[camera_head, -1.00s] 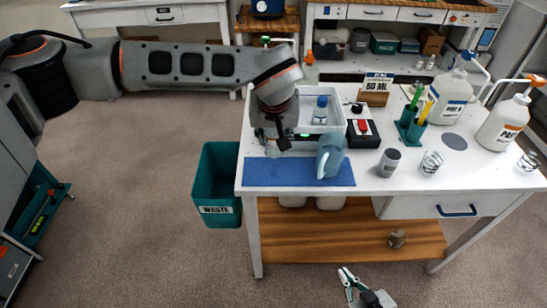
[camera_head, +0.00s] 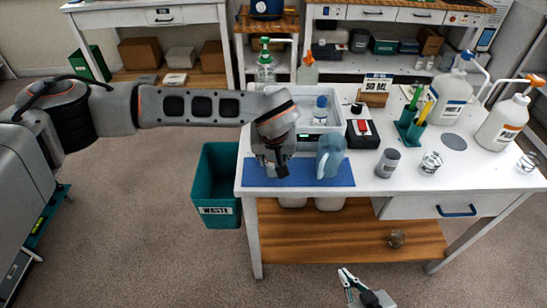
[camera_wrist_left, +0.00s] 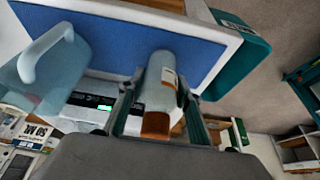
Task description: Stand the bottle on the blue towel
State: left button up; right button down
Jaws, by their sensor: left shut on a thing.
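My left gripper (camera_head: 274,168) is over the left part of the blue towel (camera_head: 225,171) at the table's front edge. In the left wrist view it is shut on a pale grey bottle (camera_wrist_left: 160,82) with an orange-brown cap. The cap is nearest the camera and the bottle's far end is against the view of the blue towel (camera_wrist_left: 135,28). I cannot tell whether the bottle touches the towel; the gripper hides it in the head view. My right gripper (camera_head: 352,282) is low at the bottom of the head view, away from the table; its opening is unclear.
A blue jug (camera_head: 331,158) stands on the towel, right of my left gripper. A white tray (camera_head: 313,113) holding a small bottle is behind. A grey cup (camera_head: 388,163) is further right. A teal waste bin (camera_head: 216,190) stands left of the table.

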pick_arm(q)
jog(key=o, duration=1.4)
jog(key=shift+f, duration=0.1)
